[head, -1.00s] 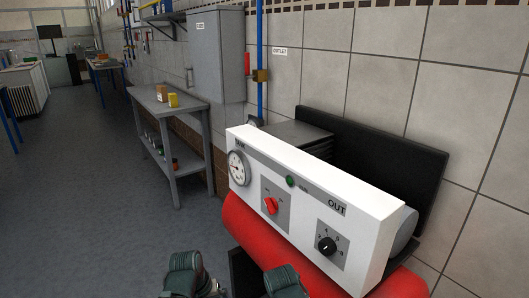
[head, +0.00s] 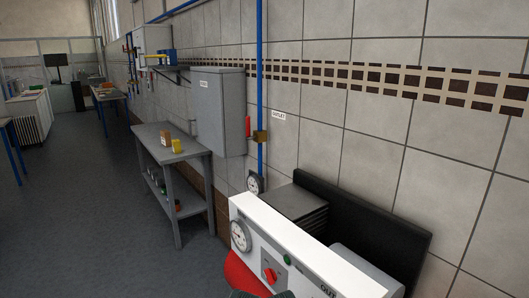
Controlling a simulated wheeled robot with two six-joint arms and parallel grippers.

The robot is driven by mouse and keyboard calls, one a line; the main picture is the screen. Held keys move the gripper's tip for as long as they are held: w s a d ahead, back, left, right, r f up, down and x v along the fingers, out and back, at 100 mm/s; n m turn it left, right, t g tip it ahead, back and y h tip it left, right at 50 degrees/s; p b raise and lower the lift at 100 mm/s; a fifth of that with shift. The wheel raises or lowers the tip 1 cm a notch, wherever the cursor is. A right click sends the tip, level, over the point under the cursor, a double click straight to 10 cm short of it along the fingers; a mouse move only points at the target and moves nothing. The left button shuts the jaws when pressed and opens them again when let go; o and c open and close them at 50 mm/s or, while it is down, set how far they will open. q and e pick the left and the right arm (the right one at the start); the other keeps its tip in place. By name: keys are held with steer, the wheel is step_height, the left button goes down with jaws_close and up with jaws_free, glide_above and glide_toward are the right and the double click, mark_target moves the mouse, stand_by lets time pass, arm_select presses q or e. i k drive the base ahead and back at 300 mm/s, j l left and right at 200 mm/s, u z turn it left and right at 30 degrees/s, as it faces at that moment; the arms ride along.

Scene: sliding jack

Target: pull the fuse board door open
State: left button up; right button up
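A grey wall cabinet (head: 220,112), which looks like the fuse board, hangs on the tiled wall just left of a blue pipe. Its door appears shut, and the small label on its front is too small to read. Neither gripper shows clearly. Only a dark sliver of one of my arms shows at the bottom edge, below the white panel.
A white control panel (head: 300,262) on a red tank (head: 240,277) fills the lower right. A red lever (head: 248,126) is beside the cabinet.

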mark_target(207, 88)
steer(key=i+j+u, duration=0.1)
steer(key=u, duration=0.95)
steer(key=i, duration=3.1)
steer(key=z, duration=1)
